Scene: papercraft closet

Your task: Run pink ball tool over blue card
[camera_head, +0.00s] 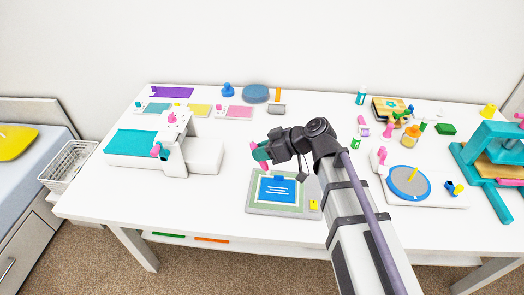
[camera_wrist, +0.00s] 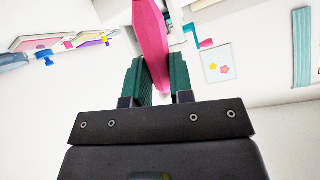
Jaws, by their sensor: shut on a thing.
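My gripper (camera_head: 262,153) has teal fingers and is shut on the pink ball tool (camera_head: 266,166). In the head view one end of the tool points down and its other end sticks out at the upper left. The blue card (camera_head: 268,196) with white lines lies on a grey pad with a pale green border (camera_head: 251,204). The tool is up and to the left of the card, and appears apart from it. In the wrist view the pink tool (camera_wrist: 151,42) stands between the fingers (camera_wrist: 158,78). Its ball tip cannot be made out, and the card does not show there.
A white machine with a teal bed (camera_head: 135,143) stands left. A round blue turntable (camera_head: 402,187) and a teal press (camera_head: 480,165) stand right. White table is bare left of the pad.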

